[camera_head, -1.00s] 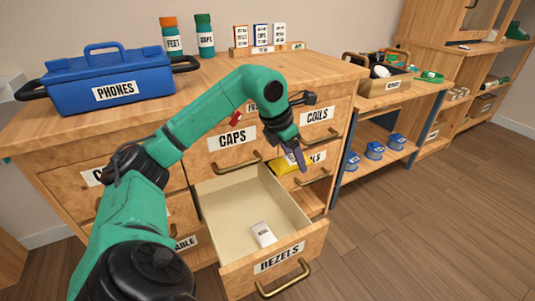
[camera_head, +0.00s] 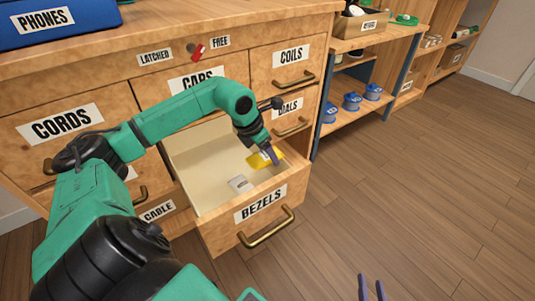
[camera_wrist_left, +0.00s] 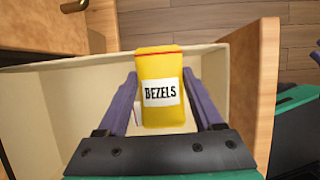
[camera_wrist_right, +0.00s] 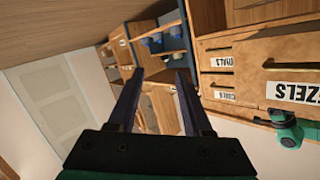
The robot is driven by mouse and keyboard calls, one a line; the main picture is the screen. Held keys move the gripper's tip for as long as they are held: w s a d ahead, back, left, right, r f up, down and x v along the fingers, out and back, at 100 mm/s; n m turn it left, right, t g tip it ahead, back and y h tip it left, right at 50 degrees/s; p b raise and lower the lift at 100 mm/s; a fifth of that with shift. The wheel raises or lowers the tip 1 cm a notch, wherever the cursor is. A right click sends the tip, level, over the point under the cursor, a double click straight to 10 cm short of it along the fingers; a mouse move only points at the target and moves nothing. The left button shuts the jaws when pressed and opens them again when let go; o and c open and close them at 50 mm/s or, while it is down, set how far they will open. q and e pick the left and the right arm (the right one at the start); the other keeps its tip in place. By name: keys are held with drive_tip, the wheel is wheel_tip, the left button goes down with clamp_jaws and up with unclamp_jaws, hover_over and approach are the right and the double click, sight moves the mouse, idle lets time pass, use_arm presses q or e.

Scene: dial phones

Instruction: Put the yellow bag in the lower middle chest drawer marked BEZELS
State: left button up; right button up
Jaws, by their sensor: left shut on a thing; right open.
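The yellow bag (camera_head: 264,158) is between the fingers of my left gripper (camera_head: 268,152), over the right side of the open BEZELS drawer (camera_head: 190,155). In the left wrist view the bag (camera_wrist_left: 162,75) shows a white BEZELS label, with a finger on each side, and the cream drawer interior (camera_wrist_left: 68,95) lies around and below it. Whether the bag touches the drawer floor I cannot tell. My right gripper (camera_head: 372,288) is open and empty, low in front of the chest. Its two fingers also show apart in the right wrist view (camera_wrist_right: 158,95).
A small pale packet (camera_head: 240,184) lies in the drawer. The drawer front (camera_head: 225,230) sticks out with its handle (camera_head: 266,228). The blue PHONES box (camera_head: 60,25) stands on the chest top. Blue spools (camera_head: 351,101) sit on the shelf at right. The wooden floor at right is clear.

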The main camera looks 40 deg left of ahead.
drive_tip(key=shift+w+r, duration=0.3)
drive_tip(key=shift+r, duration=0.05)
use_arm(q)
drive_tip(key=shift+f, duration=0.1)
use_arm(e)
drive_tip(key=shift+w+r+t, duration=0.25)
drive_tip(key=shift+r+t, duration=0.1)
drive_tip(key=shift+t, duration=0.05)
use_arm(q)
drive_tip(key=shift+f, duration=0.15)
use_arm(e)
drive_tip(key=shift+w+d+r+t, duration=0.1)
drive_tip(key=shift+w+r+t, duration=0.05)
drive_tip(key=shift+w+r, duration=0.35)
drive_tip(key=shift+w+r+t, duration=0.15)
drive_tip(key=shift+w+r, duration=0.1)
drive_tip(key=shift+r, duration=0.3)
drive_tip(key=shift+w+r, duration=0.1)
drive_tip(key=shift+r, duration=0.1)
use_arm(q)
drive_tip(key=shift+f, duration=0.1)
drive_tip(key=shift+b, duration=0.3)
use_arm(e)
drive_tip(key=shift+w+r+t, duration=0.3)
drive_tip(key=shift+w+r, duration=0.2)
drive_tip(key=shift+r, duration=0.15)
drive_tip(key=shift+r, duration=0.1)
